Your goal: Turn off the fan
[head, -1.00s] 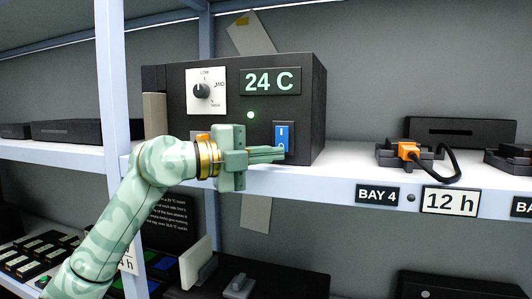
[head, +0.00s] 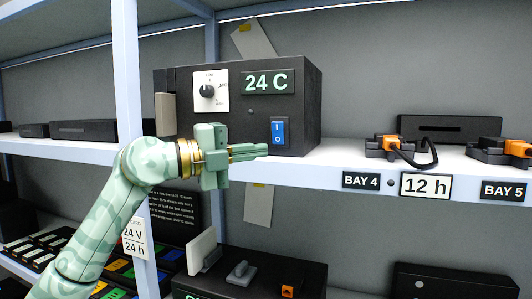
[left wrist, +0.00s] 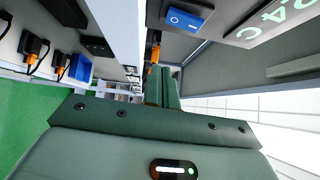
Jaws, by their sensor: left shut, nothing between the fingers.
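The fan unit is likely the black box (head: 300,95) on the shelf, with a 24 C display (head: 266,82), a LOW-MID dial (head: 207,91) and a blue rocker switch (head: 278,132) marked I and O. The small round lamp (head: 250,111) on its front is dark. The switch also shows in the left wrist view (left wrist: 188,18). My left gripper (head: 262,150) is shut and empty, its fingertips just left of and below the switch in the head view. I cannot tell whether they touch the box. My right gripper is not in view.
A shelf post (head: 128,90) stands left of the box, behind my left arm. Orange plugs (head: 391,142) with black cables sit on the shelf at right, above labels BAY 4 (head: 361,180) and 12 h (head: 427,185). The lower shelf holds a dark panel (head: 300,272).

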